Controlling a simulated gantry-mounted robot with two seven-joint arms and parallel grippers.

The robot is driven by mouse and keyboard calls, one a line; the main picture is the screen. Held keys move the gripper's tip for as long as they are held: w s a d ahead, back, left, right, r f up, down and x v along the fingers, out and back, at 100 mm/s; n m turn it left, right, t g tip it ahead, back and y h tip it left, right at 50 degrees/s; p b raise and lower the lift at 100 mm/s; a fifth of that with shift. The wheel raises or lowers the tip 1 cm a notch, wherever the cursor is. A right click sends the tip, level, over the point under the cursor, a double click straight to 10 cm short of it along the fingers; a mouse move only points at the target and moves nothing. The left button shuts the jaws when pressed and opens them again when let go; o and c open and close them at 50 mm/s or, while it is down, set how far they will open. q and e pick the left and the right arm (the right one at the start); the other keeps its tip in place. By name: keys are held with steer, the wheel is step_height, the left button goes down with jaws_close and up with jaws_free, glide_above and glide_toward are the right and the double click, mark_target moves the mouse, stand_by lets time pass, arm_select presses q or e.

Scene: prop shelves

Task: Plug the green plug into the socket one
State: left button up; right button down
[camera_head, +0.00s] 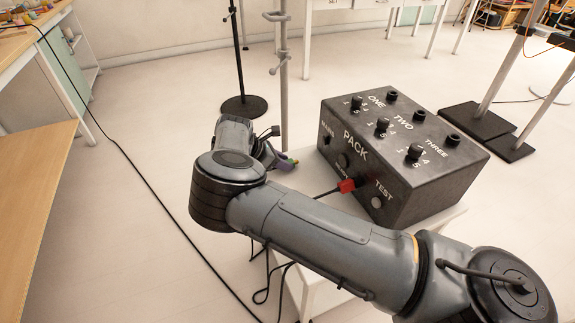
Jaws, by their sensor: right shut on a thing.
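The dark box marked PACK (400,185) stands on a small white table. Its top carries the labels ONE, TWO and THREE, each with a knob and a round black socket. Socket one (391,95) is at the far left end of the row and looks empty. My right gripper (281,159) is left of the box, shut on the green plug (290,161), and apart from the box. The plug is small here, and the fingers partly hide it. My left gripper is not in view.
A red plug (346,185) with a black cable sits at the box's front face near TEST. My right arm crosses in front of the box. A pole stand (283,80) rises behind my gripper. Dark stand bases (478,121) are at right. A wooden bench (35,190) is at left.

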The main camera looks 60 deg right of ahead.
steer(key=shift+r+p, duration=0.95)
steer(key=shift+r, duration=0.65)
steer(key=shift+r+p, duration=0.45)
steer(key=shift+r, duration=0.35)
steer(key=shift+w+a+r, duration=0.3)
steer(key=shift+a+r, duration=0.05)
steer(key=shift+r, duration=0.15)
steer(key=p+v, duration=0.2)
steer(key=v, duration=0.3)
steer(key=shift+w+a+r, duration=0.15)
steer(key=shift+w+r, duration=0.05)
steer(key=shift+r, duration=0.1)
steer(key=shift+s+f, duration=0.1)
